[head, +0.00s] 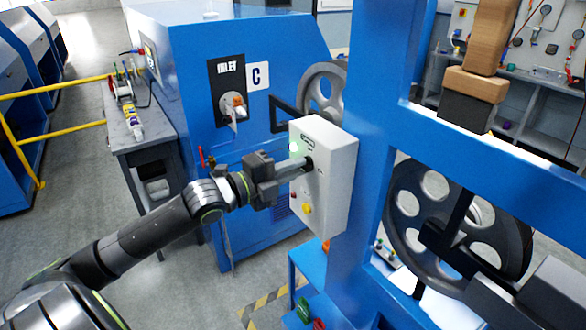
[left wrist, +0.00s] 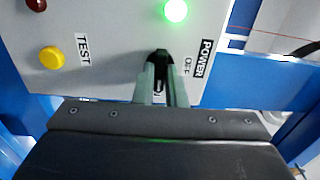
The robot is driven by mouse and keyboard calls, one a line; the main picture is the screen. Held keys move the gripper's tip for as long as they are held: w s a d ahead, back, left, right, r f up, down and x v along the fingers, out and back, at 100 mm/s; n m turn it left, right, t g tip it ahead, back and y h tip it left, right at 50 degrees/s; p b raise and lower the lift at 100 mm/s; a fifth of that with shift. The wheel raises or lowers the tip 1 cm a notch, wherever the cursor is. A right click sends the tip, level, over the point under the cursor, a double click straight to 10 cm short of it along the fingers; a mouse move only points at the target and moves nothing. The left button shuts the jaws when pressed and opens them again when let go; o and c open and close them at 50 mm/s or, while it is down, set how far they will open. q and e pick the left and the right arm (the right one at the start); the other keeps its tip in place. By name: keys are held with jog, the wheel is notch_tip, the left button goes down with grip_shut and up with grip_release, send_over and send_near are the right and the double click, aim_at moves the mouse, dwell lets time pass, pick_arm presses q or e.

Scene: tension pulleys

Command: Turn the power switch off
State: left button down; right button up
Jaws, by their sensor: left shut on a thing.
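The white control box (head: 328,190) is mounted on the blue frame in the head view. Its black power switch (left wrist: 160,56) shows between my fingertips in the left wrist view, beside the POWER and OFF labels. The lower label is mostly hidden by my fingers. My left gripper (head: 301,164) reaches the box face from the left and is shut on the switch; it also shows in the left wrist view (left wrist: 163,76). A green lamp (left wrist: 176,11) glows above the switch. My right gripper is not in view.
A large pulley wheel (head: 437,215) stands right of the blue frame (head: 372,120). A blue machine (head: 190,90) and a grey bench (head: 140,135) stand behind my arm.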

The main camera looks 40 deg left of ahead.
pick_arm(q)
jog(key=shift+n+p, duration=1.95)
jog(key=shift+n, duration=7.05)
jog(key=c, duration=1.5)
grip_release()
